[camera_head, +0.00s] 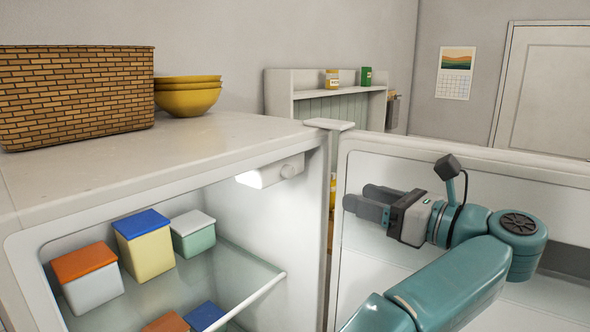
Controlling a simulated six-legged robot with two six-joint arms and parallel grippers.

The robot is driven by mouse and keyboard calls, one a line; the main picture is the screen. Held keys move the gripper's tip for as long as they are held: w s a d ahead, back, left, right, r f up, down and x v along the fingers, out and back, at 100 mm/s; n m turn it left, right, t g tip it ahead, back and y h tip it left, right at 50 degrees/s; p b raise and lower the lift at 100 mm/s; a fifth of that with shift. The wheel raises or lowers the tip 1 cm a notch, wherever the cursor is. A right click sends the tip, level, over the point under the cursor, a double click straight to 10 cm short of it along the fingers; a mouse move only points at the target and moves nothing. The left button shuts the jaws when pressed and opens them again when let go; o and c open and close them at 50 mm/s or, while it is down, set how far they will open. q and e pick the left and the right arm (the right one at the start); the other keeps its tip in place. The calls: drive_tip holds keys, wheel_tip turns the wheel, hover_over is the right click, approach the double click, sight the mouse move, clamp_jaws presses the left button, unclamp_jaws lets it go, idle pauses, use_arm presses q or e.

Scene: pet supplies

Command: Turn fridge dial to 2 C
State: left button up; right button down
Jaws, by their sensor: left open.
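The fridge (100,180) stands open, and its inside shows. A small round white dial (290,170) sits on the end of the lit lamp housing (265,175), high on the inner right wall. Any marks on the dial are too small to read. My left gripper (361,198) is open and empty, in front of the open fridge door (400,160). Its dark fingers point left toward the dial and are apart from it. My right gripper is not in view.
Lidded boxes, including a yellow one (145,250), stand on the glass shelf (225,275). A woven basket (75,95) and stacked yellow bowls (188,97) stand on top of the fridge. The space before the dial looks clear.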

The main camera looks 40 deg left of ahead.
use_arm(q)
drive_tip(key=p, duration=0.4)
approach(291, 173)
drive_tip(key=a, duration=0.5)
drive_tip(key=w+a, duration=0.1)
drive_tip(key=a, duration=0.2)
drive_tip(key=shift+w, duration=0.1)
drive_tip(key=shift+d, duration=0.25)
drive_tip(key=shift+a+f, duration=0.1)
drive_tip(key=shift+a, duration=0.1)
drive_tip(key=c, duration=0.6)
clamp_jaws()
